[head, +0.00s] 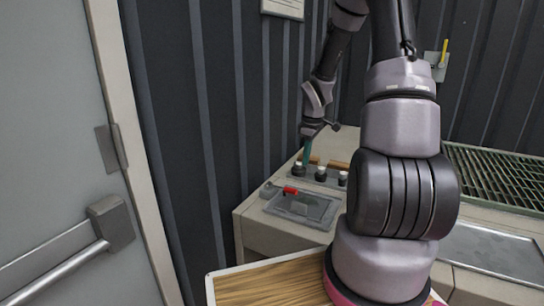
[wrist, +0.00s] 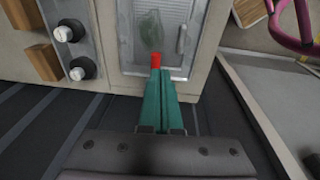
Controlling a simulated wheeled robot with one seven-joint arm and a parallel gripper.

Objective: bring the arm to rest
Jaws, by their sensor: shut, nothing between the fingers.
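My arm reaches over the bench, and my gripper (head: 306,158) points downward in the head view, above the left part of the bench. Its teal fingers are together with nothing held between them; the wrist view shows the closed fingers (wrist: 158,100) too. A small red piece (head: 290,190) lies beyond the fingertips at the edge of a grey framed panel (head: 305,207). In the wrist view the red piece (wrist: 155,60) lines up with the fingertips; a gap or contact cannot be told there.
Black knobs with white tops (head: 320,174) stand in a row beside the gripper, with wooden blocks (head: 338,165) behind. A dark ribbed wall (head: 230,110) rises close behind. A door with a push bar (head: 60,260) is at left. A green grating (head: 495,175) lies at right.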

